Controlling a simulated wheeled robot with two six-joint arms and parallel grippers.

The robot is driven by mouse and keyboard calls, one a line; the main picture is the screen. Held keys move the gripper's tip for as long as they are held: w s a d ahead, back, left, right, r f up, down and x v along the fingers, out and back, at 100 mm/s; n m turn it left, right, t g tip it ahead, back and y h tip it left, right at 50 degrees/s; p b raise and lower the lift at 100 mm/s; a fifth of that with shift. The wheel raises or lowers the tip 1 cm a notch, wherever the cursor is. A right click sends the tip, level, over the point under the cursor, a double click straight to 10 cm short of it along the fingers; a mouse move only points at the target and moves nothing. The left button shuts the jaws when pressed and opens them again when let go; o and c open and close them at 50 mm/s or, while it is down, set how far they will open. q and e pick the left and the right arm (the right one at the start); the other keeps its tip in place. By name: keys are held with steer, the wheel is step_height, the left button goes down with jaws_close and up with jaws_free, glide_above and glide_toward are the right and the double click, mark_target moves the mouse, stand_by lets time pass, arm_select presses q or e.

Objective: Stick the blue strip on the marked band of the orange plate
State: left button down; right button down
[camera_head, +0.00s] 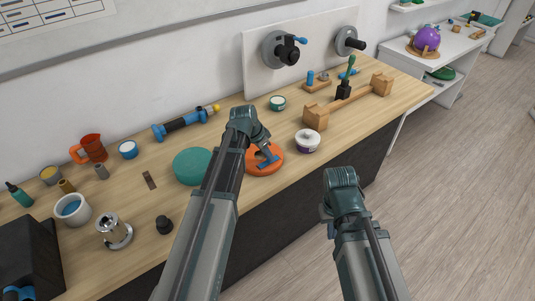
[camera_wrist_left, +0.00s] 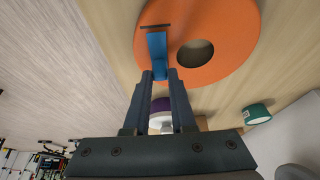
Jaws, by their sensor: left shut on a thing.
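The orange plate (camera_head: 279,160), a round disc with a hole, lies on the wooden bench; it fills the top of the left wrist view (camera_wrist_left: 225,60). The blue strip (camera_wrist_left: 157,47) is over the plate, its far end at a dark mark (camera_wrist_left: 155,27) on the plate's surface. It also shows in the head view (camera_head: 267,159). My left gripper (camera_wrist_left: 160,76) is shut on the strip's near end, above the plate. I cannot tell whether the strip touches the plate. My right gripper (camera_head: 326,213) hangs in front of the bench; its fingers are too unclear to judge.
A wooden stand (camera_head: 315,118) is behind the jar. Cups and small items crowd the bench's left end. The floor at right is clear.

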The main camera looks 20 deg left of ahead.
arm_select(q)
steer(key=c, duration=0.7)
jaws_free()
steer(key=shift+o, duration=0.2)
steer(key=p+v, duration=1.2)
steer(key=v, duration=0.1)
steer(key=shift+s+r+p, duration=0.15)
steer(key=shift+r+p, duration=0.15)
steer(key=shift+p, duration=0.05)
steer(key=s+d+f+n+g+y+b, duration=0.2)
steer(key=s+d+f+b, duration=0.2)
steer(key=s+d, duration=0.4)
steer(key=s+d+f+n+g+y+b, duration=0.1)
steer(key=s+d+f+y+b, duration=0.1)
steer(key=s+d+f+b, duration=0.3)
steer(key=s+d+f, duration=0.1)
steer(key=s+d, duration=0.2)
steer(key=s, duration=0.3)
steer(key=shift+s+d+f+n+g, duration=0.25)
steer(key=shift+s+d+n+g, duration=0.05)
steer(key=shift+d+n+g, duration=0.1)
